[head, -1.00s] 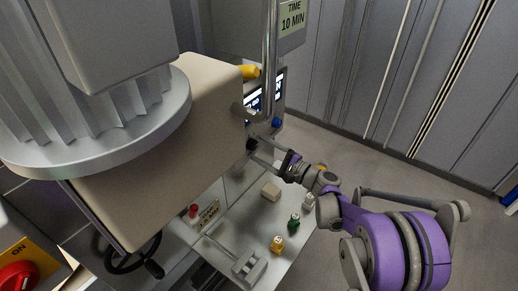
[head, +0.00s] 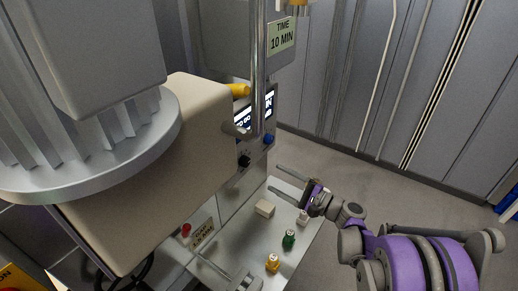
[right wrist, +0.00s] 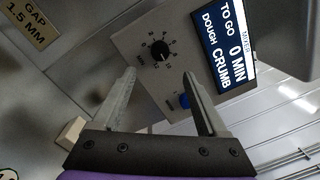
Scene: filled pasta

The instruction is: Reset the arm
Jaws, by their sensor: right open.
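My right gripper (head: 284,179) is open and empty in the head view, in front of the machine's control panel and above the steel shelf. Its two fingers (right wrist: 160,100) show apart in the right wrist view, with nothing between them but the panel behind. The purple right arm (head: 415,262) comes in from the lower right. The panel has a black knob (right wrist: 158,51), a blue button (right wrist: 184,101) and a screen (right wrist: 228,48) reading "TO GO 0 MIN" and "DOUGH CRUMB". My left gripper is not in view.
A vertical metal bar (head: 258,70) stands beside the panel. Open floor lies to the right, before the grey wall panels (head: 375,90).

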